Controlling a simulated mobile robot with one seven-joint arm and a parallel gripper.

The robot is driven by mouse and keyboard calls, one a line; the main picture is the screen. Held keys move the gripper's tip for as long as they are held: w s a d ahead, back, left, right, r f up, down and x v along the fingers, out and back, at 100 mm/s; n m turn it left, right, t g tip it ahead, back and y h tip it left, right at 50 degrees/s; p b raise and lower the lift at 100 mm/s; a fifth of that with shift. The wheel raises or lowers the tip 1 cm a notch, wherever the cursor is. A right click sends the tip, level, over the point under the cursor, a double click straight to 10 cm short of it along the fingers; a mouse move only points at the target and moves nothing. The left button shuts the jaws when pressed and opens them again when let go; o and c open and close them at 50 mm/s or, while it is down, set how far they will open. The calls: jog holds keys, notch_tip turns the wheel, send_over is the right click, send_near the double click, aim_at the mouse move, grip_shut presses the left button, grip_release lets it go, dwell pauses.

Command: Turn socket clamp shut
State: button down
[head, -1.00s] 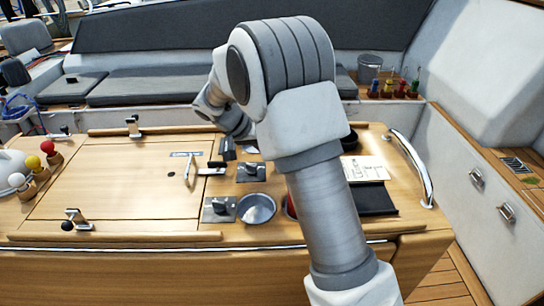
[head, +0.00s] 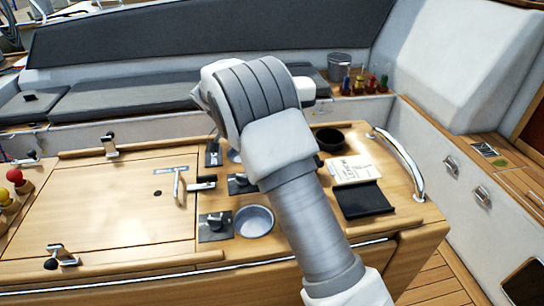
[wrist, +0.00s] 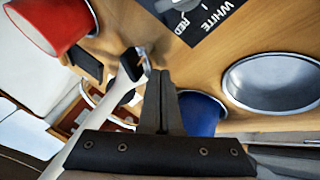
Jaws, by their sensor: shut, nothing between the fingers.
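I cannot tell for certain which fitting is the socket clamp. A dark plate marked WHITE and RED with a grey knob (wrist: 184,8) shows at the top of the wrist view. In the head view, dark plates with knobs stand beside the metal bowl (head: 254,222): a near plate (head: 213,229), a middle one (head: 238,185) partly behind my arm, and a far one (head: 212,155). My gripper (wrist: 161,76) is shut and empty, below the marked plate in the wrist view and apart from it. My arm hides it in the head view.
The wrist view shows a red cup (wrist: 52,22), a blue cup (wrist: 203,114) and a round metal bowl (wrist: 272,84) close around my gripper. In the head view, a black cup (head: 328,139), a paper (head: 350,169) and a grab rail (head: 407,168) lie right of my arm.

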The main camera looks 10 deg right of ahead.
jog(key=shift+w+d+r+m+g+p, duration=0.1)
jog(key=shift+d+m+g+p, duration=0.15)
jog(key=shift+m+g+p, duration=0.4)
jog(key=m, duration=0.1)
jog(key=d+m+g+y, duration=0.1)
jog(key=m, duration=0.1)
jog(key=shift+p, duration=0.3)
jog(key=shift+g, duration=0.25)
jog(key=shift+d, duration=0.2)
jog(key=shift+s+d, duration=0.2)
jog(key=shift+d, duration=0.05)
jog(key=p+v, duration=0.2)
jog(key=v, duration=0.9)
jog(key=shift+a+r+p, duration=0.2)
jog(key=shift+r+p, duration=0.1)
jog(key=shift+p, duration=0.1)
jog(key=shift+w, duration=0.15)
